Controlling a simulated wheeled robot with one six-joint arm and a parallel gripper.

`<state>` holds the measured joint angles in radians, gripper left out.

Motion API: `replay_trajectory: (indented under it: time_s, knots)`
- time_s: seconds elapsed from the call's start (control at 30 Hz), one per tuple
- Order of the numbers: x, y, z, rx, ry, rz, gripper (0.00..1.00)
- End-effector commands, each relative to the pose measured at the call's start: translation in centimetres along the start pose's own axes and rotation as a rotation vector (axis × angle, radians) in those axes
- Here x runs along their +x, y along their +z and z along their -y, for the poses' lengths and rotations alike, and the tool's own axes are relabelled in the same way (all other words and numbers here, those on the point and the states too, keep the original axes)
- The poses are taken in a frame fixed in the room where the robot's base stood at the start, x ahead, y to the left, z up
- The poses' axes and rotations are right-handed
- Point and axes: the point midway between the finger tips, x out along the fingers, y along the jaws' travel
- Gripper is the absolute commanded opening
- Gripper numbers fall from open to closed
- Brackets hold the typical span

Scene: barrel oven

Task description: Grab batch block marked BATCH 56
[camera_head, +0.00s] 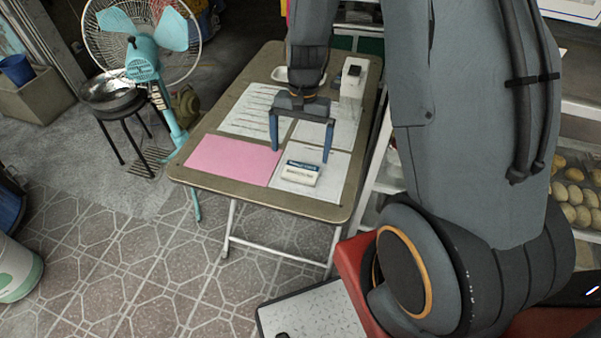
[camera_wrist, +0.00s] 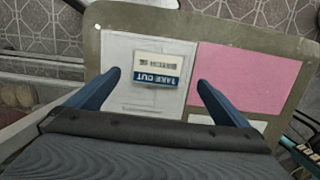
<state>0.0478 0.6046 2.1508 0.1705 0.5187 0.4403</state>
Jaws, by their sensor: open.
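A small white block with a blue label band (camera_head: 301,172) lies on a white sheet near the front right of the folding table (camera_head: 205,171). In the wrist view the block (camera_wrist: 157,69) lies between and beyond the two fingertips, with "TAKE OUT" upside down on its blue band. The smaller text on its white part is too blurred to read surely. My gripper (camera_head: 300,155) is open, its blue fingers pointing down above the table, a little behind the block. It also shows in the wrist view (camera_wrist: 158,78), empty and apart from the block.
A pink sheet (camera_head: 232,157) lies left of the block, with printed sheets (camera_head: 252,110) behind. A white box-like device (camera_head: 353,82) stands at the back right corner. A fan (camera_head: 143,58) and a stool with a metal bowl (camera_head: 112,92) stand left of the table.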

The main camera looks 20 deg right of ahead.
Motion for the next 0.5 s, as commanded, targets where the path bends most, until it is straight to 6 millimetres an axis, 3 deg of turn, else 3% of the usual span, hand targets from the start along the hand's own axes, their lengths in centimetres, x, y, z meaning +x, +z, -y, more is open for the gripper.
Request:
replay_trajectory:
  time_s: [0.5]
  knots:
    - [4.6,-0.2,-0.5,-0.003,0.002,0.002,1.0]
